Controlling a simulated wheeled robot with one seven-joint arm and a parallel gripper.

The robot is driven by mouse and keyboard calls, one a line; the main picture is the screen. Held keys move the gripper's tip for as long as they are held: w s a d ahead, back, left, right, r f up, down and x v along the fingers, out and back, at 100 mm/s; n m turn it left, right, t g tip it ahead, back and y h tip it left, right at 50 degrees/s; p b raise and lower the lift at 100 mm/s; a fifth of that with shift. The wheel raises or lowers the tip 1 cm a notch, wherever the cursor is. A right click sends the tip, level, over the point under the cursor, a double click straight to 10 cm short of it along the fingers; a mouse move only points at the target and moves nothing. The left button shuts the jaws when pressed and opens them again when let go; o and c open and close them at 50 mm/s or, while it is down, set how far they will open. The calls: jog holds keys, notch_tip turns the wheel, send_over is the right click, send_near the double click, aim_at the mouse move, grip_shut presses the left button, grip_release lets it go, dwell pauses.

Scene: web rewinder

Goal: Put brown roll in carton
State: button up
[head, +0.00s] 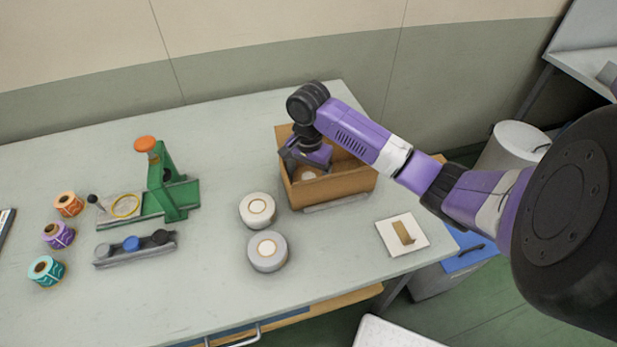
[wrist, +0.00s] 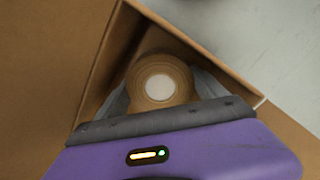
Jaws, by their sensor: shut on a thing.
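The brown roll (wrist: 158,82) shows in the wrist view between the two grey fingers, with its round end and pale core facing the camera. My gripper (wrist: 163,90) is shut on it. In the head view my gripper (head: 308,168) reaches down into the open brown carton (head: 340,187) from above, at its left part. A piece of the roll (head: 307,174) shows below the gripper, inside the carton walls. The carton's walls (wrist: 90,75) surround the roll in the wrist view. Whether the roll touches the carton's floor I cannot tell.
Two white-grey rolls (head: 267,250) stand in front of the carton. A white card with a brown piece (head: 403,235) lies to its right. A green rewinder (head: 165,190), a grey rack (head: 135,249) and coloured label rolls (head: 58,235) are at left. The table's front middle is clear.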

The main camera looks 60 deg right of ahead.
aim_at(309, 177)
jog(key=o, duration=1.6)
jog(key=shift+f, duration=0.1)
jog(key=shift+o, duration=0.2)
notch_tip(309, 177, up, 12)
jog(key=p, duration=0.2)
